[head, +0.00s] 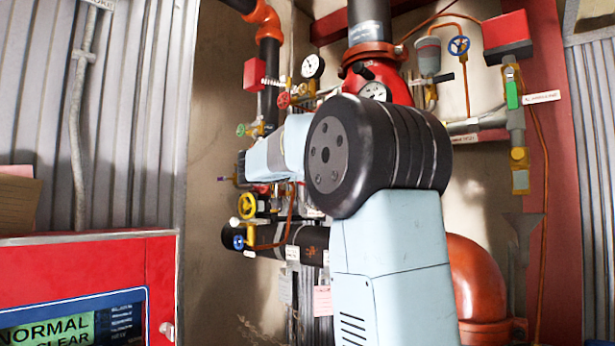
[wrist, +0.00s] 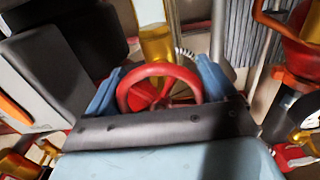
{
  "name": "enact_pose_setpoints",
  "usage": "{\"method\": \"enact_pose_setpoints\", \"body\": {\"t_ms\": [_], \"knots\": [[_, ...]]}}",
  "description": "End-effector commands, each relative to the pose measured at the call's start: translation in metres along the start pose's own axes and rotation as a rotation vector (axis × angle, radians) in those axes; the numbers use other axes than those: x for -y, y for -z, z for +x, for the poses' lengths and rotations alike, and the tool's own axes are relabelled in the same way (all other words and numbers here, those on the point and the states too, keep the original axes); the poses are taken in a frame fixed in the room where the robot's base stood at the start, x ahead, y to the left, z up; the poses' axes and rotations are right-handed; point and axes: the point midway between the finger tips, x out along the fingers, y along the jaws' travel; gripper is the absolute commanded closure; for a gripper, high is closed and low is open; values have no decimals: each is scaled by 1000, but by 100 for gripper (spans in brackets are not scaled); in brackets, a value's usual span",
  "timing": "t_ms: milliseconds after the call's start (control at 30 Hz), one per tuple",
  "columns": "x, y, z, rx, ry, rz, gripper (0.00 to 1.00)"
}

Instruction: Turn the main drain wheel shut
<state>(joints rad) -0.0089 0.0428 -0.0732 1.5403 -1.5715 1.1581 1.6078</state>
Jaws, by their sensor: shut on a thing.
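In the wrist view a red handwheel (wrist: 124,92) with a red hub sits between the two blue fingers of my gripper (wrist: 157,84). The fingers are shut on its rim from the left and right. A yellow valve body (wrist: 155,42) stands just behind the wheel. The lower part of the wheel is hidden by the dark front edge of my gripper. In the head view my own arm hides the gripper and the held wheel. No label naming the wheel as the main drain can be read.
Other handwheels are a yellow one (head: 247,205), a blue one (head: 238,242), a small red one (head: 284,100) and a blue one (head: 458,46) at upper right. Gauges (head: 312,66) and pipes crowd around my arm. A red panel (head: 160,270) stands at lower left.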

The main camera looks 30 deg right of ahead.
Motion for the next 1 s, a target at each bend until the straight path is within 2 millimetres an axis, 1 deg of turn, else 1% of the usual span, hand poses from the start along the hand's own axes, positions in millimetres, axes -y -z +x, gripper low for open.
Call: {"method": "enact_pose_setpoints", "body": {"t_ms": [33, 200, 400, 900, 933, 1000], "knots": [[-2, -2, 3, 2, -7, 27, 45], [-2, -1, 3, 1, -7, 112, 45], [-2, 0, 3, 0, -7, 169, 45], [-2, 0, 2, 0, -6, 189, 45], [-2, 0, 2, -1, -6, 189, 13], [-2, 1, 2, -1, -5, 189, 7]]}}
